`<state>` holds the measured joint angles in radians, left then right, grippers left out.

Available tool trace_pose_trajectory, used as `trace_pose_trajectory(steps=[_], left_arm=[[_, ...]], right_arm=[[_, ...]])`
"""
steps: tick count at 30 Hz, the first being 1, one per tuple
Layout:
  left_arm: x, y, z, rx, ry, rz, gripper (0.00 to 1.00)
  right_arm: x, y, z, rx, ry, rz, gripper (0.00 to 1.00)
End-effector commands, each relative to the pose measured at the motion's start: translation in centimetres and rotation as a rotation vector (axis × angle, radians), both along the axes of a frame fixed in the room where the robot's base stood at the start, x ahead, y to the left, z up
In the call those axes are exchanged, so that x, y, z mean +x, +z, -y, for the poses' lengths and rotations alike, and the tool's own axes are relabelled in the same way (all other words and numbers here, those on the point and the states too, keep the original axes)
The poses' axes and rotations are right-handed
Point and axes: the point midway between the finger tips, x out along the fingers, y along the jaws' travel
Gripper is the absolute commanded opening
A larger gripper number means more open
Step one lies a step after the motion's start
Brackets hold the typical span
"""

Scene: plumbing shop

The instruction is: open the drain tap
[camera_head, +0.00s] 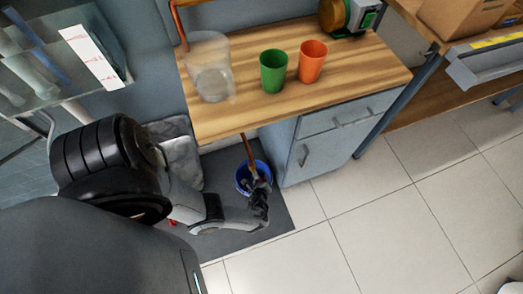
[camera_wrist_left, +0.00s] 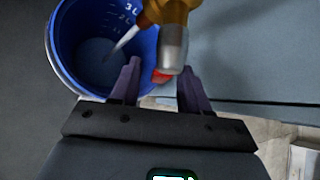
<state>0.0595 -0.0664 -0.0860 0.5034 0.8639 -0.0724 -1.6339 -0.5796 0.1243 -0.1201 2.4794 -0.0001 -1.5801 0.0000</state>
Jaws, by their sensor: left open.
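The drain tap is brass with a silver end (camera_wrist_left: 172,45) in the left wrist view, at the lower end of a copper pipe (camera_head: 246,150) coming down from under the bench. A small red part (camera_wrist_left: 161,76), perhaps its handle, shows between my fingers. My left gripper (camera_wrist_left: 160,67) is open, its two dark fingers on either side of the red part; contact cannot be told. In the head view my left gripper (camera_head: 261,188) is at the bucket and partly hides the tap. A thin pale streak (camera_wrist_left: 126,39) runs from the tap into the bucket; it may be water. My right gripper is out of view.
A blue bucket (camera_head: 241,180) with white volume marks stands on a dark mat (camera_head: 278,219) beside the grey cabinet (camera_head: 318,152). On the wooden bench (camera_head: 235,119) above are a clear container (camera_head: 210,68), a green cup (camera_head: 273,71) and an orange cup (camera_head: 312,61).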

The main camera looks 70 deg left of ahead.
Motion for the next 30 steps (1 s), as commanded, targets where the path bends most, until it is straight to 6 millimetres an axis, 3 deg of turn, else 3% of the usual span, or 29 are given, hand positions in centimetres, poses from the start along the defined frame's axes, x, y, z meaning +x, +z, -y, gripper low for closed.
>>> trace_pose_trajectory(steps=[3,12,30], left_arm=[[-0.9,2.0,1.7,-0.003,0.000,-0.002,0.46],[-2.4,4.4,4.5,-0.002,0.000,-0.002,0.46],[-2.8,4.8,5.3,-0.001,0.000,-0.002,0.46]], right_arm=[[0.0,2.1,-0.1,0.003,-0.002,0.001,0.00],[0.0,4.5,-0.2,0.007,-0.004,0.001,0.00],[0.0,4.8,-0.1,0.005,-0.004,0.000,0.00]])
